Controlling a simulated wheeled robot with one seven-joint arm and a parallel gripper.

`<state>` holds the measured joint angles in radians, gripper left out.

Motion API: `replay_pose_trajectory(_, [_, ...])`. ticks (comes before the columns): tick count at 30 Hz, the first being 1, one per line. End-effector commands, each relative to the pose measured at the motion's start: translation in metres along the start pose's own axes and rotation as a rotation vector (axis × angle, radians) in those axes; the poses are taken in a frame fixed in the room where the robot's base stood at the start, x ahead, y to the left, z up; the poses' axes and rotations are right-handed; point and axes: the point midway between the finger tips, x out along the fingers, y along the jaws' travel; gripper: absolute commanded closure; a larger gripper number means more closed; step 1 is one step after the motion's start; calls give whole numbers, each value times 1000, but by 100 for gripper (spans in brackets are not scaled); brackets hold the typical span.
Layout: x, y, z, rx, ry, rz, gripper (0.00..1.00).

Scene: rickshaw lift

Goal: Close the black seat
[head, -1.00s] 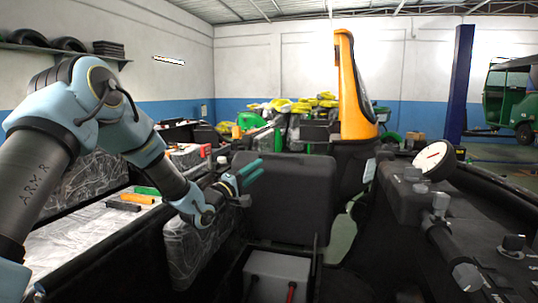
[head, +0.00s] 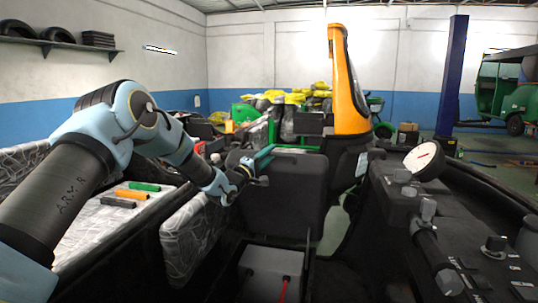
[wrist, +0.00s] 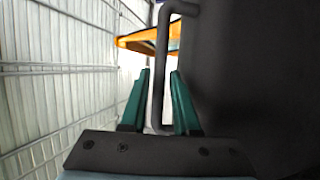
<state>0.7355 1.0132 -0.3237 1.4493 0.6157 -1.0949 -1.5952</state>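The black seat (head: 285,205) is tipped up and stands upright in the middle of the head view. In the wrist view its dark face (wrist: 245,75) fills the right side. My gripper (head: 266,160) is at the seat's upper left edge. In the wrist view my gripper (wrist: 160,85) has its two green fingers apart. A thin grey bar handle (wrist: 161,60) beside the seat runs between the fingers, with a gap visible on the left finger's side; contact with the right finger is unclear.
Below the seat is an open compartment with a grey box (head: 272,270) and red leads. A tray at left holds coloured markers (head: 132,194). A dashboard with a round gauge (head: 424,160) and a handlebar stands at right.

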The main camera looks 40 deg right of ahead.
Motion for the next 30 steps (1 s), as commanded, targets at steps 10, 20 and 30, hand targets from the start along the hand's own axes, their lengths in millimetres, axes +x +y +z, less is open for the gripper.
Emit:
replay_pose_trajectory(10, [0,0,0,0,0,0,100])
replay_pose_trajectory(20, [0,0,0,0,0,0,100])
replay_pose_trajectory(30, [0,0,0,-1,0,0,100])
